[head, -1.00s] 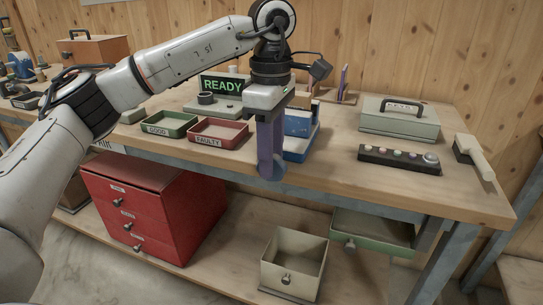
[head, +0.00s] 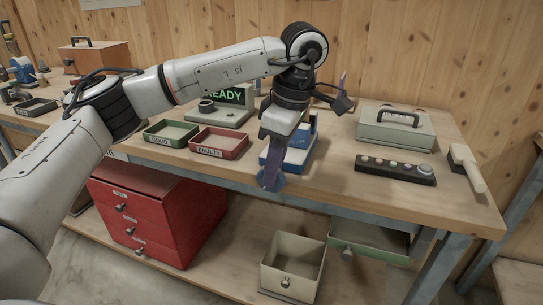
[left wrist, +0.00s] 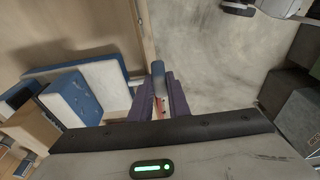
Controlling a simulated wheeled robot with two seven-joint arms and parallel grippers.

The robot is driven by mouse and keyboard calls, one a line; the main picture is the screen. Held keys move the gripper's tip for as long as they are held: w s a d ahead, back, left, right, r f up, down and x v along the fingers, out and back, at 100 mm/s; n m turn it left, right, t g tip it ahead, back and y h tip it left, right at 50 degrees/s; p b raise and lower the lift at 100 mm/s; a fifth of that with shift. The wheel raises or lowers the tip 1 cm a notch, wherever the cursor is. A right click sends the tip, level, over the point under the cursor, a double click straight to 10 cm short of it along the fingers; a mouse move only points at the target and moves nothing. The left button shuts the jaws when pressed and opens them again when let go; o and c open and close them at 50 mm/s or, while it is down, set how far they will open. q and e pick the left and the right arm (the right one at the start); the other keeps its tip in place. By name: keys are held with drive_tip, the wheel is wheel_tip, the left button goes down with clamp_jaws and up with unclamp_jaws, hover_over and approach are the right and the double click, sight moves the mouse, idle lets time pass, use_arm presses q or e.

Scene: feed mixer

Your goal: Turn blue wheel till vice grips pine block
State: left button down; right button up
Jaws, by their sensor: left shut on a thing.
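The blue vice (head: 301,153) stands at the bench's front edge, partly hidden by my left gripper. Its blue body and pale jaw faces (left wrist: 72,97) show at left in the left wrist view. A tan block (left wrist: 29,128), looking like the pine block, lies beside a pale face there; I cannot tell whether both jaws touch it. My left gripper (head: 269,181) has purple fingers tilted down at the vice's front. They are shut on the blue wheel (left wrist: 158,70), seen edge-on between the fingertips in the wrist view and mostly hidden in the head view. My right gripper is out of view.
Green (head: 171,134) and red (head: 219,143) trays lie left of the vice. A button strip (head: 395,169), a grey-green case (head: 396,130) and a brush (head: 466,167) lie to the right. Open drawers (head: 293,267) and a red cabinet (head: 160,215) are below.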

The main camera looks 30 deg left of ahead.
use_arm(q)
drive_tip(key=y+p, duration=0.2)
drive_tip(key=p, duration=0.1)
drive_tip(key=d+g+y+p, duration=0.1)
drive_tip(key=y+p, duration=0.1)
drive_tip(key=p, duration=0.2)
drive_tip(key=shift+w+d+r+p, duration=0.1)
drive_tip(key=shift+w+r+p, duration=0.1)
drive_tip(key=shift+p, duration=0.1)
drive_tip(key=shift+d+f+g+y+p, duration=0.1)
drive_tip(key=shift+f+g+y+p, duration=0.05)
drive_tip(key=shift+y+p, duration=0.45)
drive_tip(key=shift+d+f+g+y+p, duration=0.1)
drive_tip(key=shift+g+y+p, duration=0.05)
drive_tip(key=shift+y+p, duration=0.45)
drive_tip(key=shift+d+f+y+p, duration=0.15)
drive_tip(key=shift+f+y+p, duration=0.15)
drive_tip(key=shift+y+p, duration=0.4)
drive_tip(key=shift+w+d+f+g+y+p, duration=0.1)
drive_tip(key=shift+f+g+y+p, duration=0.15)
drive_tip(key=shift+y, duration=0.55)
drive_tip(key=shift+f+g+y+p, duration=0.15)
drive_tip(key=shift+f+g+y, duration=0.1)
drive_tip(key=shift+y, duration=0.55)
drive_tip(key=shift+f, duration=0.1)
drive_tip(key=c, duration=1.7)
unclamp_jaws()
